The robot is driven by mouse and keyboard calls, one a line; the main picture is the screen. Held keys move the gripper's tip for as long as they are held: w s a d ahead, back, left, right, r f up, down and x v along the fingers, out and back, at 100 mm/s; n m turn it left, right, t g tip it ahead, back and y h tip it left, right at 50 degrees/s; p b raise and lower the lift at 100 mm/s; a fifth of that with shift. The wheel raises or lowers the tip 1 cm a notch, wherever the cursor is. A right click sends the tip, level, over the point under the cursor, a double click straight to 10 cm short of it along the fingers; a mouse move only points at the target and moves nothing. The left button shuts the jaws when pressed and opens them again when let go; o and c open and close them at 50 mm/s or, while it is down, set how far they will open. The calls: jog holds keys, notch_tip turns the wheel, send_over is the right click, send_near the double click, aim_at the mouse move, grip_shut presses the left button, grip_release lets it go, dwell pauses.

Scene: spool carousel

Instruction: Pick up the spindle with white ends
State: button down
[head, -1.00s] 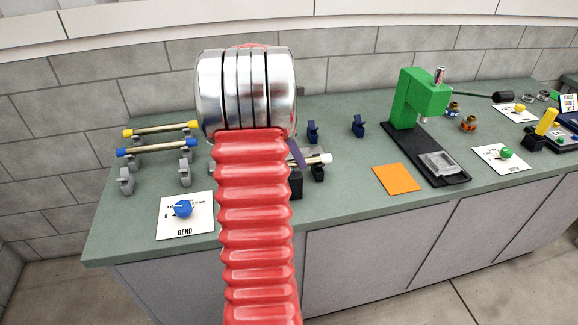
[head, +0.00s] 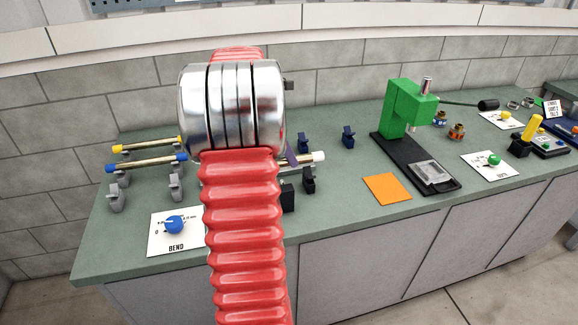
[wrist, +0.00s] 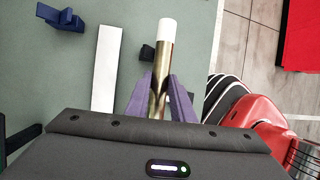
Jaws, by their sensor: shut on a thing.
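The spindle with white ends (wrist: 162,62) is a brass-coloured rod. One white end points up in the wrist view, and the rest of the rod is hidden by my gripper's body. My gripper (wrist: 160,105) has purple fingers on both sides of the rod and is shut on it. In the head view, my red arm hides most of the gripper; the spindle's white end (head: 318,156) shows to the right of the arm, with a bit of purple finger beside it. I cannot tell from these views how far it is above the bench.
A yellow-ended spindle (head: 146,145) and a blue-ended spindle (head: 147,163) rest on grey holders at the left. Dark blue holders (head: 348,137) stand behind. A BEND dial card (head: 176,231), orange square (head: 387,189) and green press (head: 405,108) are on the green bench (head: 335,225).

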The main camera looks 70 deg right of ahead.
jog(key=shift+r, duration=2.4)
